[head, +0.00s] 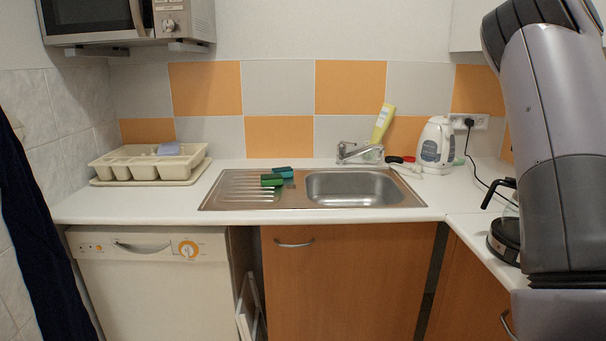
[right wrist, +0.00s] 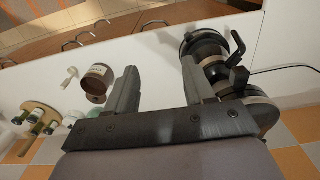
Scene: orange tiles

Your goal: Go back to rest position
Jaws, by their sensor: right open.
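My right gripper (right wrist: 160,80) shows in the right wrist view with its two fingers well apart and nothing between them. It is over the white counter (right wrist: 145,50), beside a black coffee maker (right wrist: 205,50) that stands right of the fingers. A brown jar or can (right wrist: 97,80) is left of the fingers. In the head view my right arm is raised along the right edge, and its gripper is out of the picture. My left arm and left gripper do not show.
The coffee maker (head: 505,235) also shows beside my right arm in the head view. The sink (head: 355,187), sponges (head: 271,180), kettle (head: 436,145) and cutlery tray (head: 150,165) are on the counter. A wooden rack with bottles (right wrist: 40,118) is at the wrist view's left.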

